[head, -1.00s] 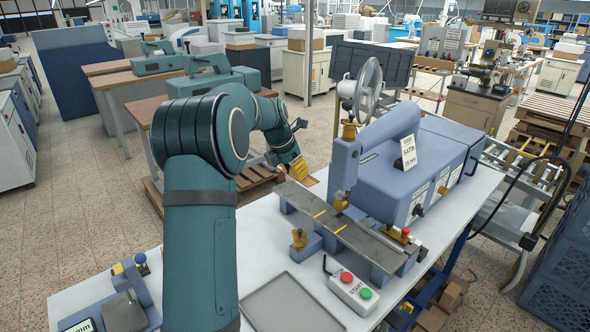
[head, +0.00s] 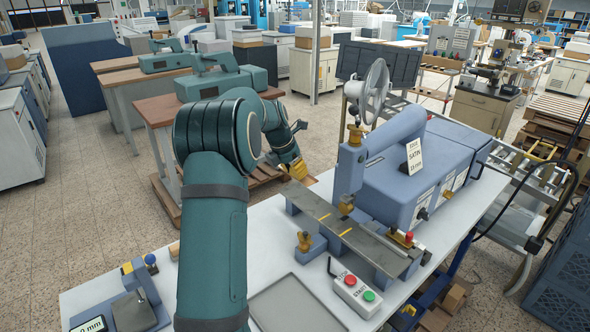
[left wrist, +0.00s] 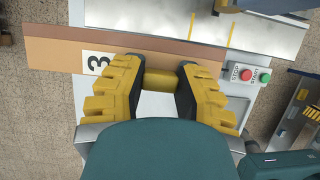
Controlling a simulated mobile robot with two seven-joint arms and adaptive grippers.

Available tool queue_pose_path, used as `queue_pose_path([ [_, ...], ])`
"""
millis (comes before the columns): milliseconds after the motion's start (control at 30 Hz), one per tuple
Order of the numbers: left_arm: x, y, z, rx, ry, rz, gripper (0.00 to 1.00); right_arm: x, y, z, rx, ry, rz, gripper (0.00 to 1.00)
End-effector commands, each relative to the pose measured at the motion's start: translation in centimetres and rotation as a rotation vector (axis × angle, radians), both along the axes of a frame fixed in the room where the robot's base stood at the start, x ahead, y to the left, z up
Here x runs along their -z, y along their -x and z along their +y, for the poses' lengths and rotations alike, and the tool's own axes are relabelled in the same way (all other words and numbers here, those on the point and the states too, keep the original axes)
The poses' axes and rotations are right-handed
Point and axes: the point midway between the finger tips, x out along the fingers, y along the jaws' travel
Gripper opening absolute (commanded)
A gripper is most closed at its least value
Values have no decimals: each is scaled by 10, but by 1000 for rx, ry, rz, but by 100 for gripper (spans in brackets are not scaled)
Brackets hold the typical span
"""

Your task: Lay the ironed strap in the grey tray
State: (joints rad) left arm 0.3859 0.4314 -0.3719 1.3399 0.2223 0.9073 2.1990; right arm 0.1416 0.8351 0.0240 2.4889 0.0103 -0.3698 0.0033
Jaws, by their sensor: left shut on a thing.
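My left gripper (left wrist: 153,88) has its yellow fingers closed around a short yellow-gold piece at the edge of a long brown strap (left wrist: 55,52) marked with a white "3" label. The strap has a darker and a lighter band; I cannot tell whether it is one piece. It lies across the left wrist view, beside the grey rail (left wrist: 150,14). In the head view, only the yellow fingertips (head: 294,169) show, beyond the rail's left end; the strap is not clear there. The grey tray (head: 297,303) lies on the table in front, and I see nothing in it. My right gripper is not in view.
A blue stamping press (head: 395,180) stands behind the rail. A STOP/START box (head: 356,294) sits right of the tray. A blue-grey fixture (head: 135,312) stands at the table's front left.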

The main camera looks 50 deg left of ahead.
Motion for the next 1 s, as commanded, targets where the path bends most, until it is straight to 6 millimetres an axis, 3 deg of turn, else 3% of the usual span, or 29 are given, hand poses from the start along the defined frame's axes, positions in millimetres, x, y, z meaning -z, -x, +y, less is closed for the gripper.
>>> queue_pose_path([
  [433,-22,0,0,0,0,0,0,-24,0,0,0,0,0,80],
  [1000,-40,0,0,0,0,0,0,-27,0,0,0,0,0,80],
])
